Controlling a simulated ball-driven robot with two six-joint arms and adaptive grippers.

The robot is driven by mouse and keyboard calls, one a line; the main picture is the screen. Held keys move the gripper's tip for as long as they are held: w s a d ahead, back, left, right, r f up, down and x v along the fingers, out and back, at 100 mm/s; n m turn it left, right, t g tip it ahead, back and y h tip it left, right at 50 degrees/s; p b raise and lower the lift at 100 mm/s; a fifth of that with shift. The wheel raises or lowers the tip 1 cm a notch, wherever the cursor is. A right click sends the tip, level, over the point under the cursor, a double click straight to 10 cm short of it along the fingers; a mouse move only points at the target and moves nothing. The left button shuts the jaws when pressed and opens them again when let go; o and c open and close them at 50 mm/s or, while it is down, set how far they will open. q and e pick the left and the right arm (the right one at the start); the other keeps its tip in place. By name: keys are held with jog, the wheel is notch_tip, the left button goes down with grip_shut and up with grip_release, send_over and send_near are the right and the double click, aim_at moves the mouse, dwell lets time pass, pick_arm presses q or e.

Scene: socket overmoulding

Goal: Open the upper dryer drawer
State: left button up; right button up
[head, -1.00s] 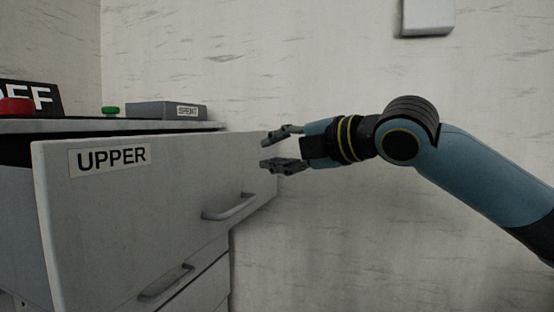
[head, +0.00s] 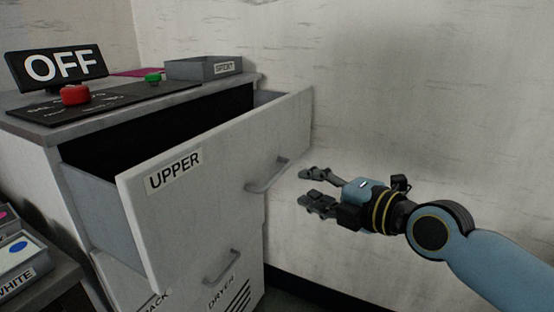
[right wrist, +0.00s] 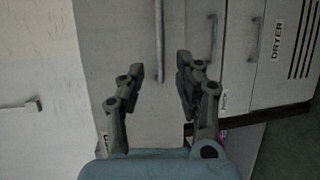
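The upper dryer drawer (head: 215,180), a pale grey front labelled UPPER, stands pulled out from the cabinet, with its dark inside showing behind the front. Its bar handle (head: 268,177) is on the front toward the right. My right gripper (head: 310,188) is open and empty, a little to the right of the handle and apart from it. In the right wrist view the handle (right wrist: 159,45) runs up and down ahead of the spread fingers (right wrist: 163,85). My left gripper is not in view.
On the cabinet top (head: 210,92) are an OFF sign (head: 64,66), a red button (head: 75,95), a green button (head: 153,78) and a grey SPENT tray (head: 203,68). A lower drawer handle (head: 222,267) sits below. Trays including one labelled WHITE (head: 22,268) stand at lower left.

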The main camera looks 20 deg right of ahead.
aim_at(277, 173)
jog(key=x, duration=1)
jog(key=shift+w+a+b, duration=0.1)
jog(key=shift+w+b, duration=0.1)
jog(key=shift+b, duration=0.2)
grip_shut()
